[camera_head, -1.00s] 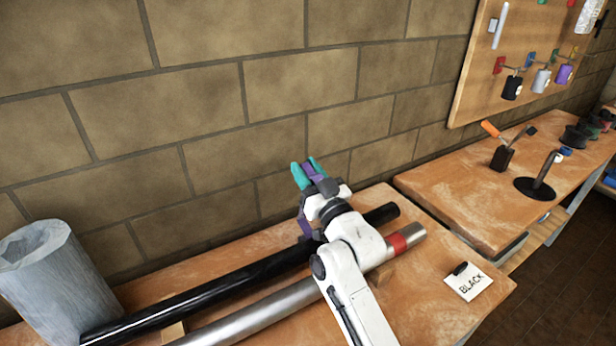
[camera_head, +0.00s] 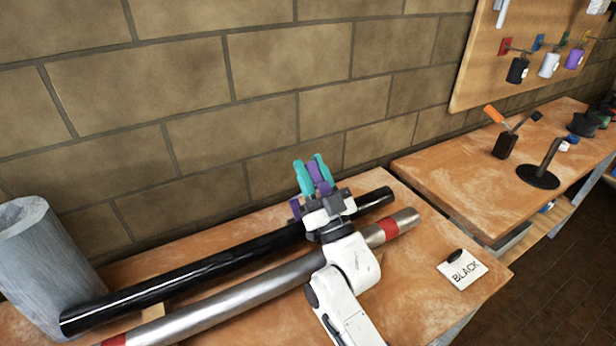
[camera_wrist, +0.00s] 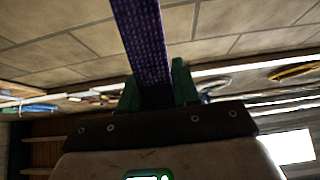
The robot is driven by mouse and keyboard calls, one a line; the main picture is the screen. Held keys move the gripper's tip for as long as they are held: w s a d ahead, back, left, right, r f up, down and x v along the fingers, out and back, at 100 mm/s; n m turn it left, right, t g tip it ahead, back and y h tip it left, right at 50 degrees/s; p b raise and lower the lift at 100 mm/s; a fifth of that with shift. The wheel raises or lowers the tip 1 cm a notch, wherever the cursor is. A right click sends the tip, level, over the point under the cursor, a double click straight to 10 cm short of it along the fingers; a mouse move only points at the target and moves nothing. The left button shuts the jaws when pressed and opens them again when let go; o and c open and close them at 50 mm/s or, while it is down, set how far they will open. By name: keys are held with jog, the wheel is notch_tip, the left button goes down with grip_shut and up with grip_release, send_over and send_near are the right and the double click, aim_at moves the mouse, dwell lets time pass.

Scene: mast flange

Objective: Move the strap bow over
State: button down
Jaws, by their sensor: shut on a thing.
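The purple woven strap (camera_wrist: 145,40) runs from between the teal fingers of my gripper (camera_wrist: 157,85) up out of the wrist view. In the head view my gripper (camera_head: 314,174) points up, its teal fingers shut on the purple strap (camera_head: 319,178). Another purple part (camera_head: 295,208) shows lower, just left of the gripper body, beside the black pole (camera_head: 200,270). The gripper stands over the black pole near its right end. My arm hides part of both poles, and I cannot tell whether the strap goes around the black one.
A silver pole (camera_head: 240,297) with red bands lies in front of the black pole on the wooden bench (camera_head: 440,225). A grey cylinder (camera_head: 45,265) stands at the left. A card reading BLACK (camera_head: 462,270) lies at the right. A brick wall (camera_head: 190,80) rises behind.

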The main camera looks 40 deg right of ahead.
jog(key=shift+s+a+f+b, duration=0.1)
jog(key=shift+s+f+b, duration=0.05)
jog(key=shift+s+b, duration=0.2)
dwell(0.3)
jog(key=c, duration=0.9)
grip_release()
jog(key=shift+r, duration=0.55)
notch_tip(320, 180, up, 3)
jog(key=shift+f, duration=0.2)
jog(key=s+a+r, duration=0.1)
jog(key=s+r, duration=0.2)
jog(key=s, duration=0.1)
jog(key=s+a+r, duration=0.1)
jog(key=s+r, duration=0.2)
jog(key=s, duration=0.2)
jog(key=s+a+r+p, duration=0.1)
jog(key=s+r, duration=0.2)
jog(key=s, duration=0.1)
jog(key=shift+s+r, duration=0.2)
jog(key=shift+s, duration=0.1)
